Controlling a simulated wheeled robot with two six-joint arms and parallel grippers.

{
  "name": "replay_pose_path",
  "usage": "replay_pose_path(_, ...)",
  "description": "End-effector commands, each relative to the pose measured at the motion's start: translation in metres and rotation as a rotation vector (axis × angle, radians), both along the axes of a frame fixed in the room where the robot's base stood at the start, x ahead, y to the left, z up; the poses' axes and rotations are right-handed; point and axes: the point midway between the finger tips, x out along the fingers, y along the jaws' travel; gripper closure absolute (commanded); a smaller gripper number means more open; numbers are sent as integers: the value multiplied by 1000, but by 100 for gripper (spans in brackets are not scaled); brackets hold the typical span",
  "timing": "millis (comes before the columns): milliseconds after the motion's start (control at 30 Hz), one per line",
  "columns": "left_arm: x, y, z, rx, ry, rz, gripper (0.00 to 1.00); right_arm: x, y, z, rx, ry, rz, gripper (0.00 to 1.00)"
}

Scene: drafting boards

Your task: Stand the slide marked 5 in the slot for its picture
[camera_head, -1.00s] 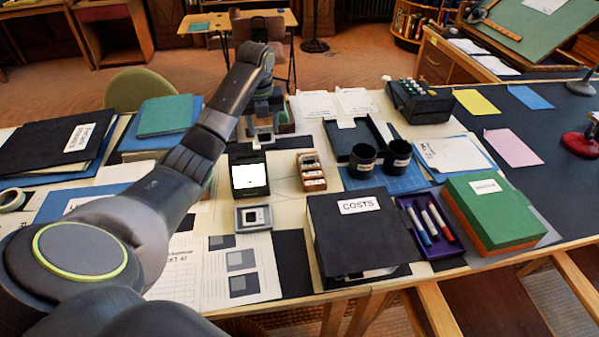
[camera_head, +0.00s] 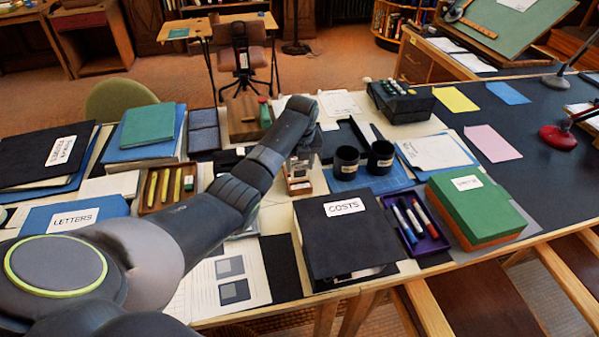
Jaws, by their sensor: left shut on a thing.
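My left gripper (camera_head: 300,162) reaches in from the left over a small wooden rack (camera_head: 298,188) in the middle of the table. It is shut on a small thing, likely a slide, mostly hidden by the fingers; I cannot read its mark. The gripper is at or just above the rack, and I cannot tell whether the slide touches a slot. Only the rack's near end with a white label shows. My right gripper is not in view.
Two black cups (camera_head: 346,163) stand close right of the rack. The black COSTS binder (camera_head: 350,240) lies in front. A pen tray (camera_head: 415,222) and green box (camera_head: 473,208) are further right. A wooden tray (camera_head: 165,190) with yellow sticks lies left, beside my arm.

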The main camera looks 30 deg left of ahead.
Motion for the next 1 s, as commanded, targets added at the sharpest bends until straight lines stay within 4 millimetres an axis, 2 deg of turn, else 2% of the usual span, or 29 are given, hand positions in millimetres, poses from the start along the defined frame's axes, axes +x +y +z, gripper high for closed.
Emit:
replay_pose_path(100, -1, 0, -20, 0, 5, 0, 77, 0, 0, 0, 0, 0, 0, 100)
replay_pose_path(200, -1, 0, -31, 0, 4, 0, 77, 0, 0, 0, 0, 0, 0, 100)
replay_pose_path(800, -1, 0, -43, 0, 3, -1, 77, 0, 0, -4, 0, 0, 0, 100)
replay_pose_path(833, -1, 0, -42, 0, 1, -1, 48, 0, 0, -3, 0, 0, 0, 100)
replay_pose_path(967, -1, 0, -41, 0, 1, -1, 31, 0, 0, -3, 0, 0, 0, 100)
replay_pose_path(1000, -1, 0, -41, 0, 1, -1, 31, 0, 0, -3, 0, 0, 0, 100)
